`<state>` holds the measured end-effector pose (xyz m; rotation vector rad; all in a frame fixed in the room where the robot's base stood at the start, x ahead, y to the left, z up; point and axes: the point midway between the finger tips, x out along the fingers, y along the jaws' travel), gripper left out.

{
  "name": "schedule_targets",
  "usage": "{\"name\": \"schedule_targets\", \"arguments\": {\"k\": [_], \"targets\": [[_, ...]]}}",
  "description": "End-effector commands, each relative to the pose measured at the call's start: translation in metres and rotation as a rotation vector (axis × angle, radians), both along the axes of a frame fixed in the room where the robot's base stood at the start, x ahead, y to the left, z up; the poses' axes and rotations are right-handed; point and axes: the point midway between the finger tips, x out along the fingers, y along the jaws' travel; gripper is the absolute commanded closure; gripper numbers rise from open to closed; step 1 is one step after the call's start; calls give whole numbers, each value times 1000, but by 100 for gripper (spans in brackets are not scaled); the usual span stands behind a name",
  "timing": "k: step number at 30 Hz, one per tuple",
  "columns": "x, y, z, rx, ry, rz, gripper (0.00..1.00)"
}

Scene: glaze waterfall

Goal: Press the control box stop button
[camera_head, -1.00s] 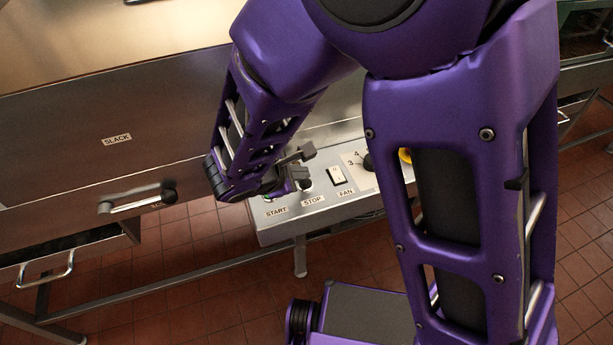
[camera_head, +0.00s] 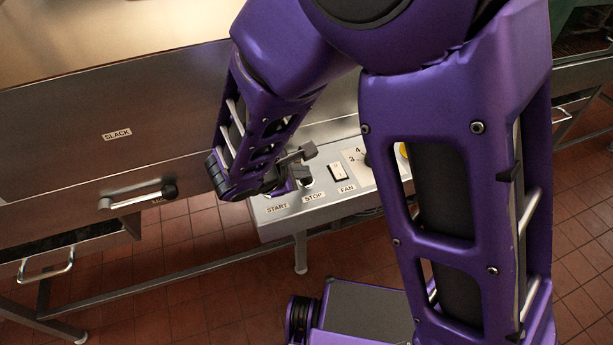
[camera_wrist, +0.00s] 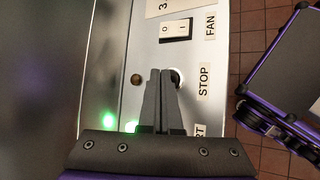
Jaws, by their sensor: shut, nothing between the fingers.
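The control box (camera_head: 345,203) is a grey metal box with START, STOP and FAN labels. The STOP label (camera_head: 313,197) shows in the head view and also in the wrist view (camera_wrist: 204,81). The stop button (camera_wrist: 176,78) is a dark round knob beside that label, partly hidden behind a fingertip. My gripper (camera_head: 305,160) is over the box at the stop button; in the wrist view its fingers (camera_wrist: 160,73) are together and empty, their tips overlapping the button's left edge. Whether they touch it I cannot tell. The start button is hidden by my gripper.
A black-and-white fan switch (camera_wrist: 176,30) and a numbered dial are beside the stop button. Green lights (camera_wrist: 108,121) glow on the panel. A large metal machine with a SLACK label (camera_head: 117,134) and a handle (camera_head: 140,198) stands at left. Tiled floor lies below.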

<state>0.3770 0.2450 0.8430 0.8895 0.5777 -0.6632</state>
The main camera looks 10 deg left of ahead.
Motion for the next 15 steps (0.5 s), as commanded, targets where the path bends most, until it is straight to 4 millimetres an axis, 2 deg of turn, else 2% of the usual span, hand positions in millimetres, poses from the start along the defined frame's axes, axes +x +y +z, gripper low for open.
{"name": "schedule_targets", "arguments": {"k": [15], "targets": [[0, 0, -5, -1, 0, 1, 100]]}}
